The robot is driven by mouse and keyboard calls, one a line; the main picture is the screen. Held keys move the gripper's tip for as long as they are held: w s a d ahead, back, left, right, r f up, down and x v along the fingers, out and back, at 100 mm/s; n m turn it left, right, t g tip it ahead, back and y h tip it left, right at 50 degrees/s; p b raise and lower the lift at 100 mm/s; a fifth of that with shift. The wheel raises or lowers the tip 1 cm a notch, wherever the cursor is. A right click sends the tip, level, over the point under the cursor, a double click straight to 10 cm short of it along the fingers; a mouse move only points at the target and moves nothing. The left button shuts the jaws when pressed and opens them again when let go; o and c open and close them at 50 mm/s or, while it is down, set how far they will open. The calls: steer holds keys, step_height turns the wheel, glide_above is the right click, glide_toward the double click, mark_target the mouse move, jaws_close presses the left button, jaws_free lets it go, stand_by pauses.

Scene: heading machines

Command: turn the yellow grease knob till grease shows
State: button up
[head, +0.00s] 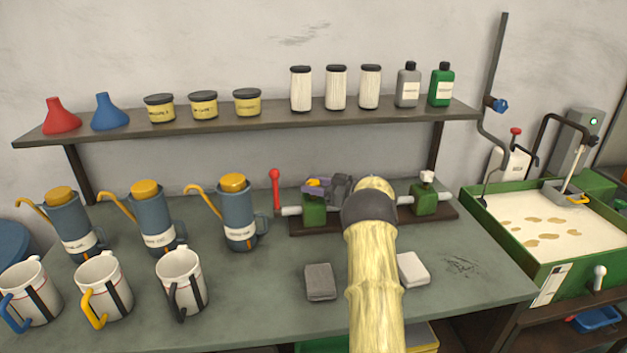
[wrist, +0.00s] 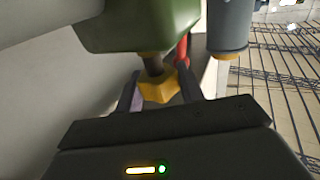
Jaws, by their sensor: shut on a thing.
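The yellow grease knob (wrist: 157,89) sits on a short dark stem on a green block (wrist: 140,24). In the head view the knob (head: 314,182) is a small yellow patch on top of the left green block (head: 314,211), partly covered by my fingers. My gripper (wrist: 158,84) has one finger on each side of the knob and is shut on it. My arm comes in from the front and hides the middle of the fixture in the head view. I cannot make out any grease on the block.
A red-handled lever (head: 275,188) stands just left of the block. Blue oil cans (head: 237,213) and white mugs (head: 181,282) fill the bench's left side. A grey pad (head: 320,282) and a white pad (head: 413,269) lie in front. A shelf (head: 290,121) overhangs behind.

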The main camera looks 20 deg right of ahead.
mark_target(313, 182)
steer(key=shift+n+g+y+p, duration=0.3)
steer(key=shift+n+g+y, duration=0.2)
steer(key=shift+g, duration=0.1)
steer(key=o, duration=1)
step_height(313, 182, up, 10)
steer(key=shift+f, duration=0.1)
steer(key=shift+c, duration=0.3)
